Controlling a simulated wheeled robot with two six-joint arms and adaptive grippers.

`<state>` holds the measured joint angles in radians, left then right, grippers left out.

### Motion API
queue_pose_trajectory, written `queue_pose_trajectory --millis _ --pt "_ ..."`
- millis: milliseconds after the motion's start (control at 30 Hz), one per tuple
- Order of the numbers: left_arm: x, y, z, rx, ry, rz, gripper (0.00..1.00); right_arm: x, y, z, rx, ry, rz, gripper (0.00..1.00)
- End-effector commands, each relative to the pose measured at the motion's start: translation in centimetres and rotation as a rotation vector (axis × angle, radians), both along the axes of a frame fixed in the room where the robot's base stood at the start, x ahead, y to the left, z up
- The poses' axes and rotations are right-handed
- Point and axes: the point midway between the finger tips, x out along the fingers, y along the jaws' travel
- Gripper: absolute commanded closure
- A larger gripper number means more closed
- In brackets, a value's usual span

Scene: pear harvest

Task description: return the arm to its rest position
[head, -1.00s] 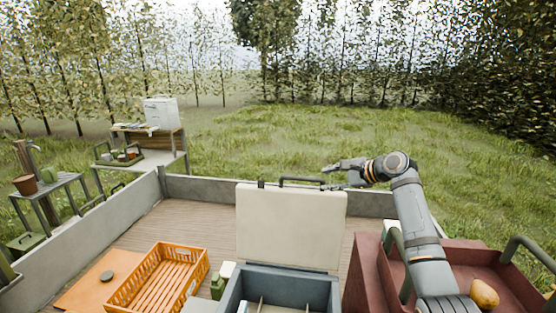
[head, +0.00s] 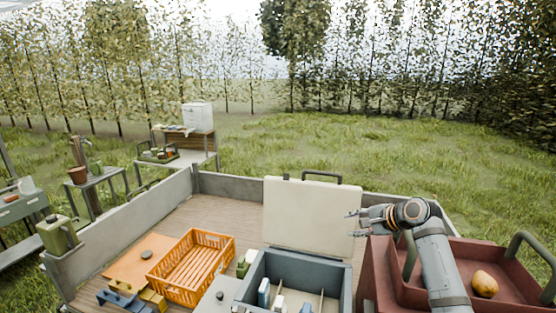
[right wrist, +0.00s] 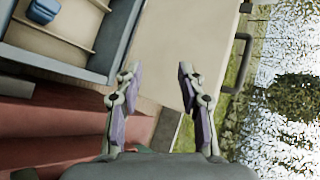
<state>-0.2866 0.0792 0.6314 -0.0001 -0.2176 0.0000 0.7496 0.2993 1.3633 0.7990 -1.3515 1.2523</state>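My right arm comes up from the lower right in the head view. Its right gripper (head: 352,223) points left, beside the cream raised lid (head: 312,215) of the grey-blue box. In the right wrist view the gripper (right wrist: 158,75) has its two fingers apart with nothing between them, and the lid (right wrist: 155,50) shows behind them. My left gripper is not in view.
The open box (head: 347,290) stands below the gripper. A red bin (head: 370,262) holds a pear (head: 484,283) at right. An orange crate (head: 228,243) lies on the wooden deck at left. Low grey walls (head: 120,228) edge the deck.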

Motion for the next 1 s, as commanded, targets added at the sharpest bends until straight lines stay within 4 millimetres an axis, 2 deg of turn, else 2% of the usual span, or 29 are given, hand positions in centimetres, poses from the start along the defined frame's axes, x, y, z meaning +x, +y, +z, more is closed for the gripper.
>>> queue_pose_trajectory --millis 33,167,267,367,400,500,700,1000 --pt "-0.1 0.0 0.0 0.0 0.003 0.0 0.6 -0.9 0.3 -1.8 -0.045 0.003 0.024 0.61" --pt "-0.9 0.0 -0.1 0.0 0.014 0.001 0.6 -4.0 0.9 -6.6 -0.197 -0.001 0.109 0.61" --pt "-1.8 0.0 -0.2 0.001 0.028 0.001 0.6 -7.6 1.4 -11.0 -0.345 -0.001 0.204 0.61" --pt "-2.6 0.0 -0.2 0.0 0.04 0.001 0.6 -13.3 1.8 -16.0 -0.532 0.003 0.345 0.61" --pt "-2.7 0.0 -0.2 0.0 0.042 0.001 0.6 -16.0 1.8 -17.8 -0.613 0.006 0.41 0.61" --pt "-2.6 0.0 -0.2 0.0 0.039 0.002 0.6 -21.8 1.7 -20.6 -0.775 0.013 0.555 0.61" --pt "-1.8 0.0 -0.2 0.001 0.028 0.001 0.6 -29.8 1.1 -22.5 -0.97 0.034 0.755 0.61" --pt "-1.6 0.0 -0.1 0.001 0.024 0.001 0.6 -38.2 -0.2 -22.2 -1.141 0.075 0.973 0.61"
